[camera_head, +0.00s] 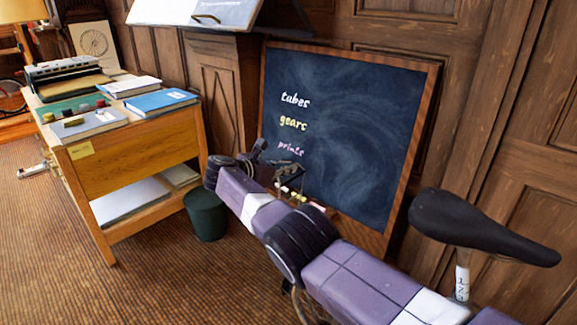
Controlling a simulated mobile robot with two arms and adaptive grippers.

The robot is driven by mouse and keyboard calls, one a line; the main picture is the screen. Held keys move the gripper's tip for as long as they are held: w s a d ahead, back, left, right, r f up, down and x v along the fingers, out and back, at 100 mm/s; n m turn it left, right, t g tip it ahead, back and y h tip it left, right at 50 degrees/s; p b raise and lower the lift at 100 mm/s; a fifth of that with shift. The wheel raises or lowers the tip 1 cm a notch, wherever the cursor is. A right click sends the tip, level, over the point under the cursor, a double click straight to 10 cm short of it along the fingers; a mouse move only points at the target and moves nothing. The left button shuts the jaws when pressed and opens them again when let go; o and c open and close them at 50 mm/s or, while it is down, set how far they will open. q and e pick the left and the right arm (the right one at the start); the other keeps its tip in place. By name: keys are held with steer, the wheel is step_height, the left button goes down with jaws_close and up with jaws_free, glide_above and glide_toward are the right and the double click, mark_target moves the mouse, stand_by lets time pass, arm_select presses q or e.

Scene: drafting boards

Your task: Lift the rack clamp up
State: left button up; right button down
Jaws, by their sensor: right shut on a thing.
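My right arm reaches in from the lower right, and its dark gripper (284,174) is in front of the lower left part of the chalkboard. It is shut on a small dark thing, which I take to be the rack clamp. The clamp is small and mostly hidden by the gripper and arm, so its shape and what it touches are unclear. My left gripper is not in view.
A chalkboard (355,130) leans against the wood panelling, with chalk pieces (292,192) low in front. A black bicycle saddle (480,230) stands at right. A green bin (206,216) stands beside a wooden desk (130,160) with books. Floor is clear at lower left.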

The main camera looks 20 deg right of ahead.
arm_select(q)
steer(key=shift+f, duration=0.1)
arm_select(e)
steer(key=shift+a+f, duration=0.15)
steer(key=shift+f, duration=0.05)
steer(key=c, duration=2.5)
jaws_free()
steer(key=shift+o, duration=0.6)
steer(key=shift+w+f, duration=0.1)
steer(key=shift+w, duration=0.2)
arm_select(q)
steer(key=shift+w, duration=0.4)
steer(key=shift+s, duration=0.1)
arm_select(e)
steer(key=shift+s+a+r, duration=0.1)
steer(key=shift+r, duration=0.1)
steer(key=shift+v, duration=1.1)
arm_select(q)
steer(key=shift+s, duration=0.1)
arm_select(e)
steer(key=v, duration=0.9)
steer(key=shift+s+a, duration=0.15)
steer(key=shift+a, duration=0.1)
